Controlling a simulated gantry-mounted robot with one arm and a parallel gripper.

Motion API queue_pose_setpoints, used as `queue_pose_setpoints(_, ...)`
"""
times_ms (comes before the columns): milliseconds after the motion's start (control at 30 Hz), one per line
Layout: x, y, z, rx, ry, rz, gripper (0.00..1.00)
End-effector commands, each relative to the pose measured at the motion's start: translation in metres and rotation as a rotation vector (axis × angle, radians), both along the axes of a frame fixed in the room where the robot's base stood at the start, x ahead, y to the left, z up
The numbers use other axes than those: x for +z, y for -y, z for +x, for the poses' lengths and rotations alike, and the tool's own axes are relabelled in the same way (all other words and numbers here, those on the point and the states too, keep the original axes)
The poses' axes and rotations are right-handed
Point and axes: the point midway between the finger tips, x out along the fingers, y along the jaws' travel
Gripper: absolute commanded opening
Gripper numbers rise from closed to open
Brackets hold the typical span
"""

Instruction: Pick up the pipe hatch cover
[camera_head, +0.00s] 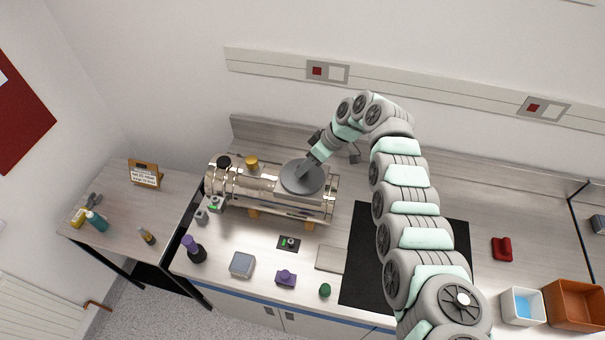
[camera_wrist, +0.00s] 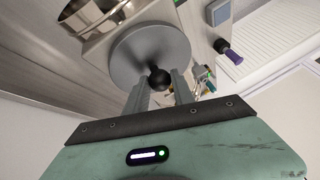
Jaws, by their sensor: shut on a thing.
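The pipe hatch cover (camera_head: 302,181) is a round grey disc on top of the shiny metal burner chamber (camera_head: 262,200) in the head view. In the wrist view the cover (camera_wrist: 138,52) shows its flat grey face with a dark ball knob (camera_wrist: 159,78) at its middle. My gripper (camera_head: 307,168) comes down to the cover from the upper right. In the wrist view my gripper (camera_wrist: 160,92) has its two grey fingers on either side of the knob, shut on it. Whether the cover is lifted off the chamber I cannot tell.
A black mat (camera_head: 365,262) lies right of the chamber. A grey box (camera_head: 242,264), a purple object (camera_head: 286,278) and a green object (camera_head: 325,290) stand near the front edge. A white tub (camera_head: 522,307) and an orange bin (camera_head: 577,303) are at the right.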

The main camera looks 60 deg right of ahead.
Motion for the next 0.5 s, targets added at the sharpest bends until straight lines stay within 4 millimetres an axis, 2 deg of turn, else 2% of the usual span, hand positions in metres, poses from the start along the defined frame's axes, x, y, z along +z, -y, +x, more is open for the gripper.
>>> queue_pose_setpoints(267,0.003,0.000,0.000,0.001,0.001,-0.001,0.00)
queue_pose_setpoints(500,0.022,0.001,0.001,0.000,0.003,-0.004,0.00)
